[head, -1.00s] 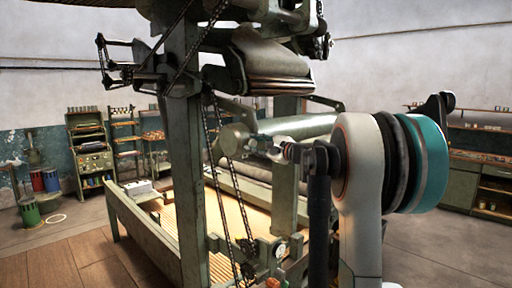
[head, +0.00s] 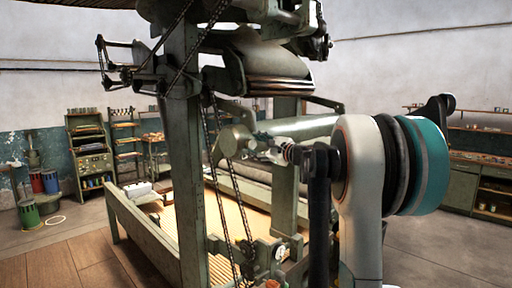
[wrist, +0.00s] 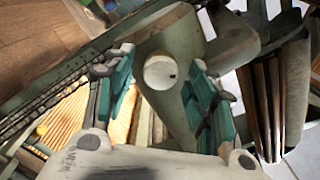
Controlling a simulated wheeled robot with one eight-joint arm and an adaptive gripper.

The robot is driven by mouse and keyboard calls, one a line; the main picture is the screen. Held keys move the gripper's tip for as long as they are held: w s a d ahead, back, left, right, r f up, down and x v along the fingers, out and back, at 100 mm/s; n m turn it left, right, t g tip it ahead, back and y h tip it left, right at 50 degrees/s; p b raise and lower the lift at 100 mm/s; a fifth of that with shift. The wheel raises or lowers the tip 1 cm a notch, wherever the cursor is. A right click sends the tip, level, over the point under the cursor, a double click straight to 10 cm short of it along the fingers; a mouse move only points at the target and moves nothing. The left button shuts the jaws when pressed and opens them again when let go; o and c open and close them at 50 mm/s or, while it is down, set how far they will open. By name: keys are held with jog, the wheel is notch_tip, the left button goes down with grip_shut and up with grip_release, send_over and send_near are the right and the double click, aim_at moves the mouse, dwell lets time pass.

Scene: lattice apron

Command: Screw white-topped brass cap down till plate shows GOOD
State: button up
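A round white-topped cap (wrist: 160,72) shows in the wrist view, seen from above at the end of a grey-green machine part. Its brass side is not visible from this angle. My gripper (wrist: 161,60) has its two teal-padded fingers spread on either side of the cap. A gap shows between each finger and the cap, so it holds nothing. How far the fingertips are above or below the cap's top is hard to tell. I cannot make out a plate reading GOOD in either view. In the head view my arm hides much of the work area.
A large green machine frame (head: 187,190) with chains and rollers fills the middle of the head view. A wooden slatted bed (wrist: 72,118) lies below the gripper. Shelves (head: 91,150) and drums stand at the back left, with a cabinet (head: 455,185) at right. The floor at front left is clear.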

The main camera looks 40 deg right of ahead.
jog(key=s, duration=1.2)
jog(key=shift+d, duration=0.45)
